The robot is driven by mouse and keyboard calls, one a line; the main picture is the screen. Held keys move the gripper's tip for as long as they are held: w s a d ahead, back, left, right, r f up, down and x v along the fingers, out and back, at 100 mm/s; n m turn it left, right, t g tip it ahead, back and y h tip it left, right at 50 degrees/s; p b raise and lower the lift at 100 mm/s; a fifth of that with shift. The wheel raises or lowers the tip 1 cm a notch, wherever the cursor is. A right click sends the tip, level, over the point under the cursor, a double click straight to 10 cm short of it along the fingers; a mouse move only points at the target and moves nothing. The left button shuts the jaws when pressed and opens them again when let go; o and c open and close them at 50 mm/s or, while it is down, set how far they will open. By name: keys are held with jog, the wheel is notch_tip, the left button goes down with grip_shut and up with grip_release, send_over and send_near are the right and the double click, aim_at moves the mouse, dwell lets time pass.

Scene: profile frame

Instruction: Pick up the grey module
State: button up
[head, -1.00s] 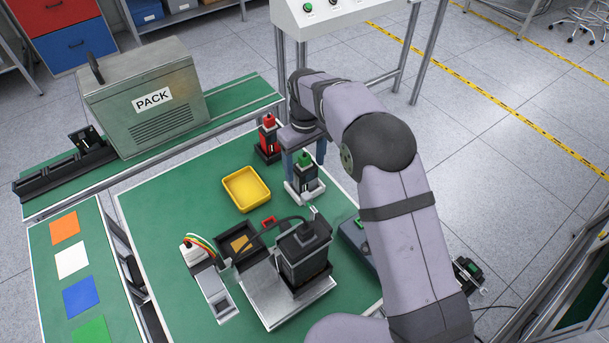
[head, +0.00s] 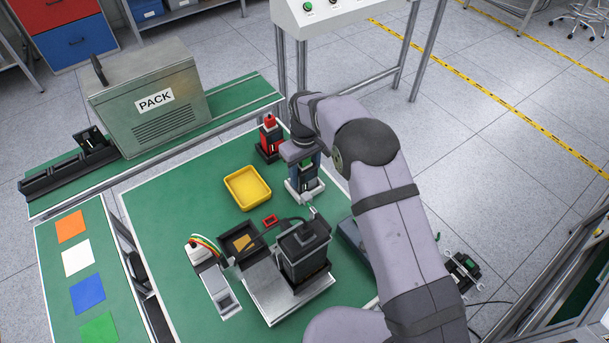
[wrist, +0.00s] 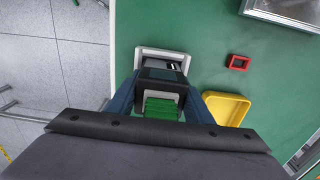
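A dark grey-black module with a green top (head: 308,182) stands upright in a pale, white-rimmed holder (head: 303,198) on the green table. In the wrist view its green top (wrist: 160,108) lies between the two blue fingers of my gripper (wrist: 162,92). The fingers straddle the module, one on each side, and appear spread around it; contact is not clear. In the head view my gripper (head: 306,162) is low over the module and partly hides it. A larger dark grey box-shaped unit (head: 303,250) sits on a metal plate at the front.
A red-topped module (head: 269,138) stands close behind and left of my gripper. A yellow tray (head: 247,188) and a small red frame (head: 270,221) lie to the left. A blue-grey box (head: 352,238) sits under my arm.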

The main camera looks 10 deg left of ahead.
jog(key=c, duration=0.5)
jog(key=shift+r, duration=0.15)
notch_tip(320, 180, up, 10)
jog(key=b, duration=0.3)
